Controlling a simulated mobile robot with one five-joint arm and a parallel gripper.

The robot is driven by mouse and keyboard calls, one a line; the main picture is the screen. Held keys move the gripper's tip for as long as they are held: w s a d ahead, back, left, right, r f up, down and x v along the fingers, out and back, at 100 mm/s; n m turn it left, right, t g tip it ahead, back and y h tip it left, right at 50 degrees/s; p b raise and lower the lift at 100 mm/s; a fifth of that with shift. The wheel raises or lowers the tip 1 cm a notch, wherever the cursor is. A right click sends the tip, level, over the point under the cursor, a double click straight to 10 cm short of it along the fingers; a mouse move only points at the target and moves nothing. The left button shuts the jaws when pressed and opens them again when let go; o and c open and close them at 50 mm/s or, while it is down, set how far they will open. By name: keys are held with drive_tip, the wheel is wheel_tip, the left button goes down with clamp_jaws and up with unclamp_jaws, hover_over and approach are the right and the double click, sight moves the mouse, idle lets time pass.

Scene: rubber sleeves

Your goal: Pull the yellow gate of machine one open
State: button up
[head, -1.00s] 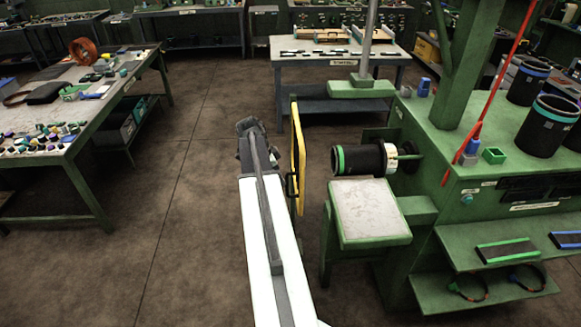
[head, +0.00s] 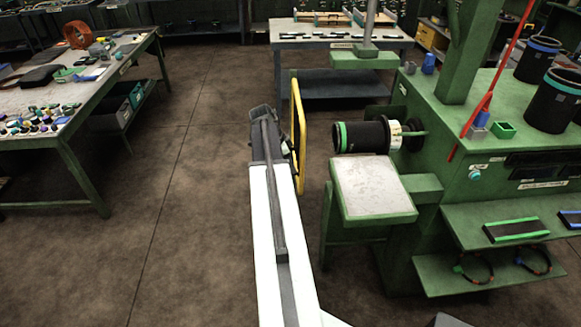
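The yellow gate (head: 301,140) is a thin upright yellow frame left of the green machine (head: 400,215), seen nearly edge-on. Its dark handle part shows on its left side. My arm reaches forward from the bottom of the view. My gripper (head: 285,152) is at the arm's far end, close against the left side of the gate. The arm's end hides most of the fingers, so I cannot tell whether they are open or shut on the handle. A black roll with a green band (head: 362,137) sits on the machine's spindle, right of the gate.
A grey-topped pad (head: 372,188) juts from the machine, right of my arm. A green workbench (head: 75,95) with many small parts stands at the left. Another table (head: 340,38) is behind the gate. The brown floor (head: 195,200) between the workbench and my arm is clear.

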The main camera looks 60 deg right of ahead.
drive_tip(key=shift+r, duration=0.1)
clamp_jaws()
drive_tip(key=shift+d, duration=0.1)
idle(1.0)
